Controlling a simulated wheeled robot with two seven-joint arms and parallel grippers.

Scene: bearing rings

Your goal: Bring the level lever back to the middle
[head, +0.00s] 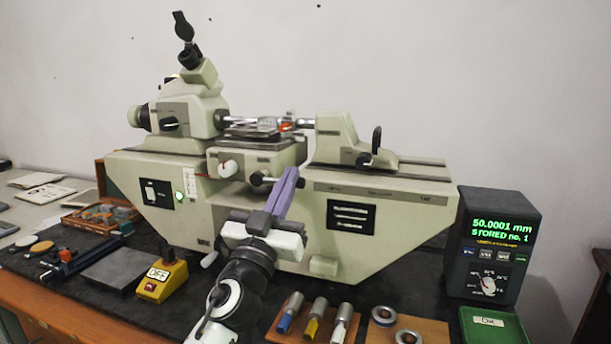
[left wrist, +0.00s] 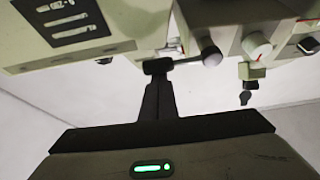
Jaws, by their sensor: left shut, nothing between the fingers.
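The measuring machine (head: 335,182) is a pale green-grey bench instrument. On its front, below the stage, a short lever with a dark ball knob (head: 257,178) sticks out, and I take it to be the level lever. The knob also shows in the left wrist view (left wrist: 211,56), which sees the machine upside down. My right gripper is out of view.
A white round knob (head: 228,168) sits left of the lever. A readout (head: 495,243) showing 50.0001 mm stands at the right.

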